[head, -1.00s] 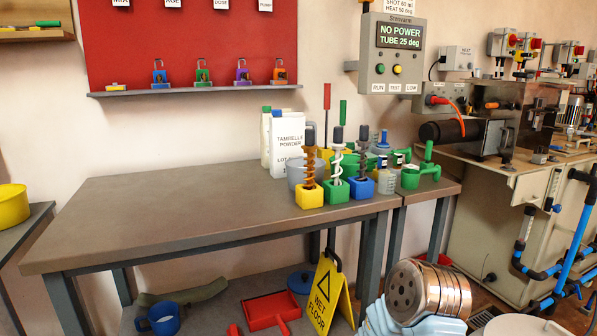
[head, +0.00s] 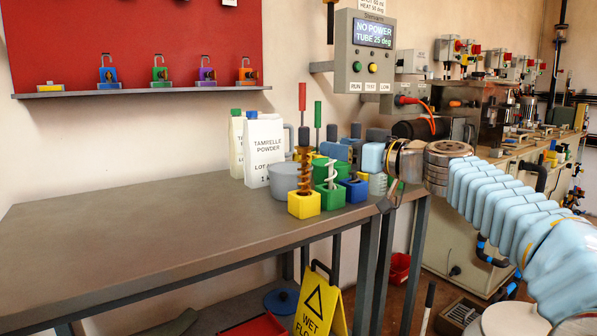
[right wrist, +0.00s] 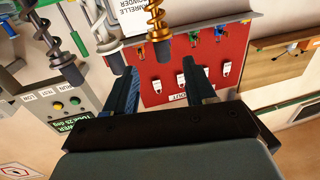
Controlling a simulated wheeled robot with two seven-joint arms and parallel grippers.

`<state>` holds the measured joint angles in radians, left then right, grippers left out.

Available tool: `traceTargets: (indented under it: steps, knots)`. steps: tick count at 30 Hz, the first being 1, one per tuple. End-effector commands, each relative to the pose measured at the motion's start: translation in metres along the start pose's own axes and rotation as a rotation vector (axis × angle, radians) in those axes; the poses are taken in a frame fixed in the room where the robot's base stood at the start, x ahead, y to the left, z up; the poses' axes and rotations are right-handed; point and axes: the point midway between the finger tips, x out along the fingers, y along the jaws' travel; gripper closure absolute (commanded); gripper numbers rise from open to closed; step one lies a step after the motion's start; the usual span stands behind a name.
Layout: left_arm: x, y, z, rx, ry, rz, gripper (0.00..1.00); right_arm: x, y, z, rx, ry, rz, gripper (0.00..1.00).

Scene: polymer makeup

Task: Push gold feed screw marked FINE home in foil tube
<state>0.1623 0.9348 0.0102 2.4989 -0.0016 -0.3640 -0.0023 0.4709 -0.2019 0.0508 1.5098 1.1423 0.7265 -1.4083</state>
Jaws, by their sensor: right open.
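A gold feed screw (head: 304,172) stands upright in a yellow block (head: 304,204) at the table's right end. Its dark cap shows on top; no FINE marking is legible. My right gripper (head: 336,151) is just right of the screw, pointing left, open and empty. In the right wrist view the gold screw (right wrist: 156,22) comes down from the top, its end just beyond the gap between the open fingers (right wrist: 160,68). I cannot make out a foil tube. My left gripper is not in view.
A white screw (head: 331,174) in a green block and a dark one in a blue block (head: 355,189) stand close right of the gold one. The table's left (head: 130,225) is clear.

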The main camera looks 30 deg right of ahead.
Motion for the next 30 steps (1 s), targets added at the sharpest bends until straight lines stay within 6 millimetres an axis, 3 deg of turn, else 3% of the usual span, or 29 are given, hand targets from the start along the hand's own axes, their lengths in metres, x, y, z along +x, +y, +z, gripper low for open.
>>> traceTargets:
  steps: [6, 13, 19, 23, 30]
  knots:
    - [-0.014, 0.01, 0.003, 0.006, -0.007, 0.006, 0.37, 0.044, 0.0, -0.002, 0.003, -0.003, -0.001, 0.45]
    - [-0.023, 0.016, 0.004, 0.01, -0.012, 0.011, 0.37, 0.065, -0.001, -0.005, 0.003, -0.004, -0.001, 0.45]
    - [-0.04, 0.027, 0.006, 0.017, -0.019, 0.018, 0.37, 0.097, -0.002, -0.009, 0.005, -0.005, -0.001, 0.45]
    - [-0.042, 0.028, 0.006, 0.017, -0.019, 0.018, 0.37, 0.107, -0.002, -0.007, 0.004, -0.005, 0.0, 0.45]
    - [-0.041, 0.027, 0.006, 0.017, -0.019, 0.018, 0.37, 0.108, -0.002, -0.005, 0.003, -0.004, 0.001, 0.48]
